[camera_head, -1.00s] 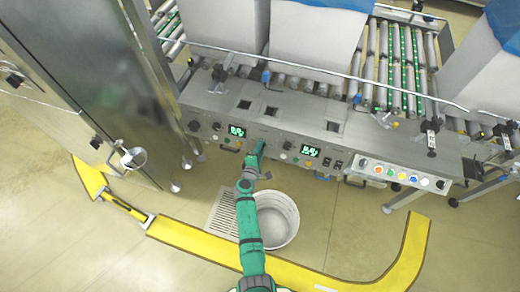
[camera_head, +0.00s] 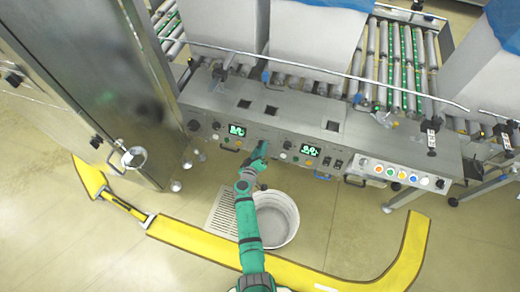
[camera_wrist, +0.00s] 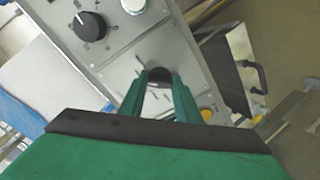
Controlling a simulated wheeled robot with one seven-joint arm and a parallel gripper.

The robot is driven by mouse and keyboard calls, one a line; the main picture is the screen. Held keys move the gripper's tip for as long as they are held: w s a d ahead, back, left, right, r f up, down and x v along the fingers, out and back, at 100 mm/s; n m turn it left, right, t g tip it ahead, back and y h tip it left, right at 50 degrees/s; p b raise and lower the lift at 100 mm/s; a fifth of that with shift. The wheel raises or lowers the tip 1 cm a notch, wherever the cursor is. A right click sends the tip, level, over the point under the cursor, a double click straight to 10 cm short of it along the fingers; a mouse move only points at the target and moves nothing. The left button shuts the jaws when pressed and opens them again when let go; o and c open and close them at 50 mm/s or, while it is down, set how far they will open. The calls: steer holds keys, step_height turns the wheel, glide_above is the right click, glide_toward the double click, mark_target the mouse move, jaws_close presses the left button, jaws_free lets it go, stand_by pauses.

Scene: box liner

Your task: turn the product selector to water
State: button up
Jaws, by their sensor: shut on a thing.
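My gripper (camera_head: 260,152) is at the front control panel of the machine, between the two green displays. In the wrist view my gripper (camera_wrist: 158,88) has its two green fingers closed on either side of a dark round knob (camera_wrist: 158,77). The knob's lower part and any pointer on it are hidden or too small to read. A larger black knob (camera_wrist: 88,27) with a white pointer line sits apart from the fingers, at the upper left. No label naming a product or water is readable, so I cannot tell the selector's setting.
A white button (camera_wrist: 133,5) and a yellow button (camera_wrist: 206,114) are near the held knob. A white bucket (camera_head: 276,220) stands on the floor below the panel. A yellow floor barrier (camera_head: 190,240) curves around the area. Rollers (camera_head: 400,65) lie behind the panel.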

steer(key=m, duration=0.6)
steer(key=shift+f, duration=0.1)
steer(key=shift+a+m, duration=0.1)
steer(key=shift+m, duration=0.2)
stand_by(0.3)
steer(key=o, duration=1)
steer(key=shift+o, duration=0.2)
steer(key=v, duration=1.1)
steer(key=shift+a+f, duration=0.1)
